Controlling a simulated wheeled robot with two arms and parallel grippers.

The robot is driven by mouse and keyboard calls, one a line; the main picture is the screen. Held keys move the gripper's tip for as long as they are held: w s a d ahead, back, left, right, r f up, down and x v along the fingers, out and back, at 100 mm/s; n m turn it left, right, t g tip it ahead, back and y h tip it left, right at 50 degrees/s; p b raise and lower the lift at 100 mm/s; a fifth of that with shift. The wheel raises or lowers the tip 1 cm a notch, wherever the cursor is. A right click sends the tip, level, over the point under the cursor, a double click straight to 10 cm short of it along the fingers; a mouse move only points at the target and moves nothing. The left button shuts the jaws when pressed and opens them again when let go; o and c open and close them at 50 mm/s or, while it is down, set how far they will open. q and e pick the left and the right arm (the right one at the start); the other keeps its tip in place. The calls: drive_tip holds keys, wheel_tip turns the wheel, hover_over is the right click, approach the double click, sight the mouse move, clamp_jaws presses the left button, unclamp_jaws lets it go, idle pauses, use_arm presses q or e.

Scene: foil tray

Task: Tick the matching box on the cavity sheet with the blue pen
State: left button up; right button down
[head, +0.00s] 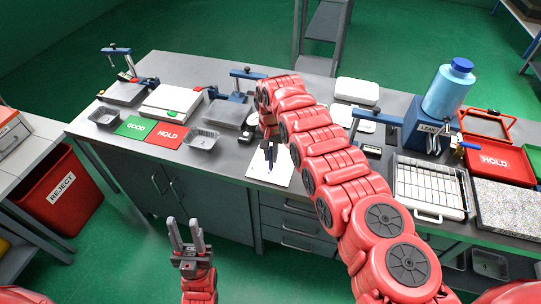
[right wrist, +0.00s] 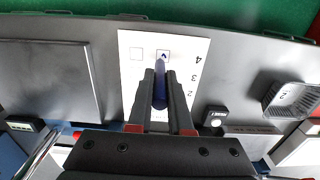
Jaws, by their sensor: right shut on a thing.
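The white cavity sheet (head: 258,170) lies on the grey bench near its front edge. In the right wrist view the sheet (right wrist: 132,85) shows printed numbers down one side and two boxes beside the 4. One box (right wrist: 136,54) looks empty; the other (right wrist: 163,51) has a small dark blue mark in it. My right gripper (head: 270,152) is shut on the blue pen (right wrist: 160,88), which points at the marked box. I cannot tell whether its tip touches the paper. My left gripper (head: 185,232) is open and empty in front of the bench.
Foil trays (head: 203,139) (head: 104,117) stand by the green GOOD mat (head: 135,127) and red HOLD mat (head: 171,135). Clamp fixtures (head: 229,112) stand behind. A wire rack (head: 428,186) and blue bottle (head: 448,90) are to the right. A red REJECT bin (head: 62,190) stands on the floor.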

sight(271, 148)
idle(0.4)
drive_tip(key=shift+r+p, duration=2.35)
drive_tip(key=shift+r, duration=0.65)
